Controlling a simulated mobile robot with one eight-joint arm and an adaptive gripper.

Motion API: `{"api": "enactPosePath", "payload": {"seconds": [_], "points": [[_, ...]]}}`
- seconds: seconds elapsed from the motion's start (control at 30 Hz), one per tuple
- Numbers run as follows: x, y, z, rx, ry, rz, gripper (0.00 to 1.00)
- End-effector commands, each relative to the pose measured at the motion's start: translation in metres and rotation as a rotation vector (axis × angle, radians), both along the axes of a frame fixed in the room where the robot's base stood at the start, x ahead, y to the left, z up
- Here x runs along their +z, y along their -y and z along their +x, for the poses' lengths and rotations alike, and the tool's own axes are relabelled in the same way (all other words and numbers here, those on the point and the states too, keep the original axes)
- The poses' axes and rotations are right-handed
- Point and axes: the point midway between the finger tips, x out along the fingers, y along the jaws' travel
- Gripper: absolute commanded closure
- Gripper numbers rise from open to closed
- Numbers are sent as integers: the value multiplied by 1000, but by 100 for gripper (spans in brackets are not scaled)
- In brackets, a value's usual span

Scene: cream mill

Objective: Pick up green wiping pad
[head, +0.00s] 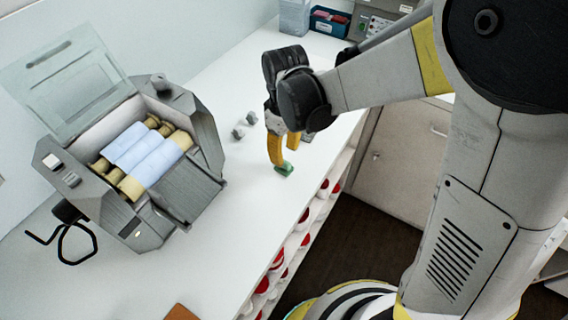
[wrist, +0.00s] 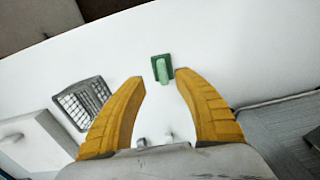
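The green wiping pad (head: 284,168) lies on the white counter near its front edge. In the wrist view the pad (wrist: 162,69) is a small green block with a lighter raised grip, just beyond the fingertips and between their lines. My gripper (head: 284,156) points down close above the pad, with yellow fingers. In the wrist view my gripper (wrist: 158,76) has its fingers spread apart, with nothing between them. The head view does not show clearly how much height lies between the fingertips and the pad.
A grey machine (head: 207,130) with rollers and an open clear lid stands on the counter (head: 240,215) at left. Small grey pieces (head: 238,133) lie behind my gripper. A grey grid-like item (wrist: 82,103) is left of the fingers. Red-and-white items (head: 277,260) fill shelves below the counter edge.

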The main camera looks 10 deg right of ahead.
Motion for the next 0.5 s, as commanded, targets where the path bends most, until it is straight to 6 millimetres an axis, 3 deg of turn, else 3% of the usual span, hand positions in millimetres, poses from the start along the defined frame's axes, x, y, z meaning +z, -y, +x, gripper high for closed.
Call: {"api": "enactPosePath", "payload": {"seconds": [0.23,0.5], "points": [[-41,-2,-5,-1,0,0,62],[-44,-2,-5,-1,0,0,62]]}}
